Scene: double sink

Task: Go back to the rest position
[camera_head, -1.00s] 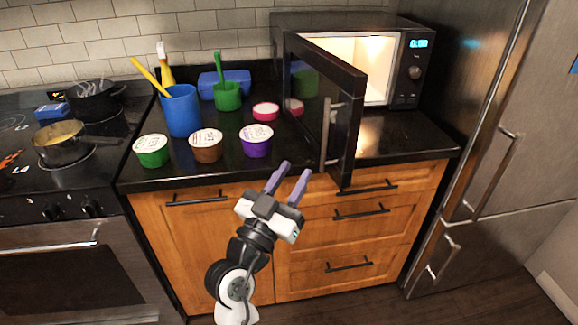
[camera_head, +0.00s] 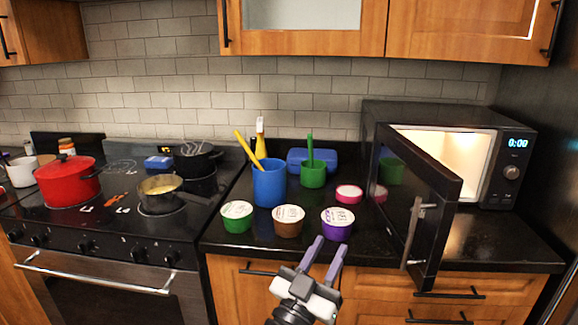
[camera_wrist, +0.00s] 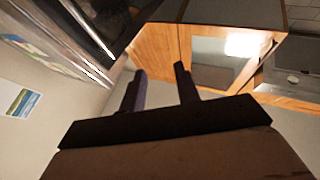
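My gripper (camera_head: 326,254) is in front of the counter edge in the head view, its two purple fingers apart with nothing between them. In the wrist view my gripper (camera_wrist: 158,84) also shows two dark, spread fingers and no object. The purple-rimmed cup (camera_head: 337,225) stands on the counter just beyond the fingertips and looks apart from them. A brown cup (camera_head: 289,221) and a green cup (camera_head: 237,217) stand to its left.
The microwave door (camera_head: 419,207) stands open over the counter's front edge, right of my gripper. The lit microwave (camera_head: 502,170) reads 0:00. A blue container (camera_head: 269,188) with utensils stands behind the cups. The stove (camera_head: 108,222) with pots is at left.

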